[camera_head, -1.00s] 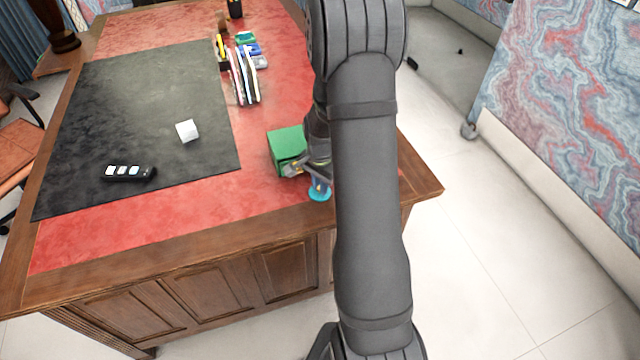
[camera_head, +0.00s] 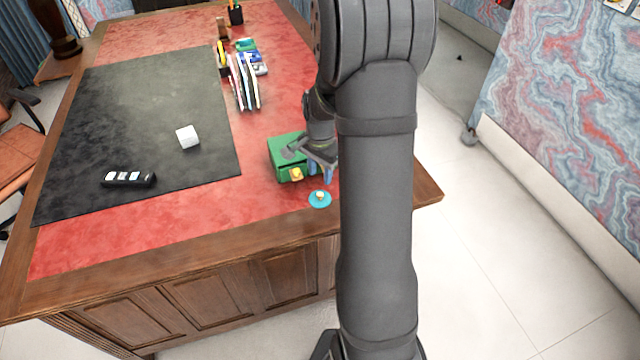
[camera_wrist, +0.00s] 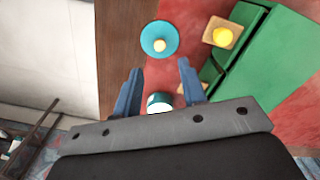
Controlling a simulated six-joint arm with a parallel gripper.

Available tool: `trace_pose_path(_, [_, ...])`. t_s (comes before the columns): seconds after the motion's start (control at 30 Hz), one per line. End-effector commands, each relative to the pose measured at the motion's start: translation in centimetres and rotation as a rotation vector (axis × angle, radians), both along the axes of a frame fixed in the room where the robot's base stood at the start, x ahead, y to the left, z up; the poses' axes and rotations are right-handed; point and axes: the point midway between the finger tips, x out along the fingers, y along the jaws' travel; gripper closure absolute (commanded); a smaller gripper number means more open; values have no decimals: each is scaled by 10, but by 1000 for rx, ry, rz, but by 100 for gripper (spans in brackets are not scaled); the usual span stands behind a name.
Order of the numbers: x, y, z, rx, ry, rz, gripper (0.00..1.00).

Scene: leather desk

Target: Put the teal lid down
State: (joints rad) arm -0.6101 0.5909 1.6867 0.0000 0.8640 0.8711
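The teal lid (camera_head: 320,199) lies on the red desk top near its front edge, with a pale knob on top. It also shows in the wrist view (camera_wrist: 150,50), ahead of the fingertips and apart from them. My gripper (camera_head: 321,176) is open and empty above the desk, just behind the lid in the head view. In the wrist view its two fingers (camera_wrist: 159,72) stand apart. A small round teal and white thing (camera_wrist: 158,98) shows between the fingers, partly hidden by the gripper's bar; I cannot tell whether it is a container.
A green box (camera_head: 286,147) with a yellow-knobbed drawer (camera_head: 296,174) stands beside my gripper. A black mat (camera_head: 120,110) holds a white cube (camera_head: 187,136) and a dark block with pale keys (camera_head: 128,179). Upright folders (camera_head: 243,82) stand farther back. Red desk left of the lid is clear.

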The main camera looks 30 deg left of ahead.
Motion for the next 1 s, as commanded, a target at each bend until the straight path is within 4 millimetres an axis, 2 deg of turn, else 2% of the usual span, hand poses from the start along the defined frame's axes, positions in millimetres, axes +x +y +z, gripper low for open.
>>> trace_pose_path(0.03, [1,0,11,3,-4,0,62])
trace_pose_path(0.2, [0,0,33,1,-2,0,62])
trace_pose_path(0.4, [0,0,41,0,0,0,62])
trace_pose_path(0.77, [0,0,37,-1,1,0,62])
trace_pose_path(0.87, [0,0,27,-1,2,0,62])
trace_pose_path(1.0, [-1,-1,3,-3,4,0,62])
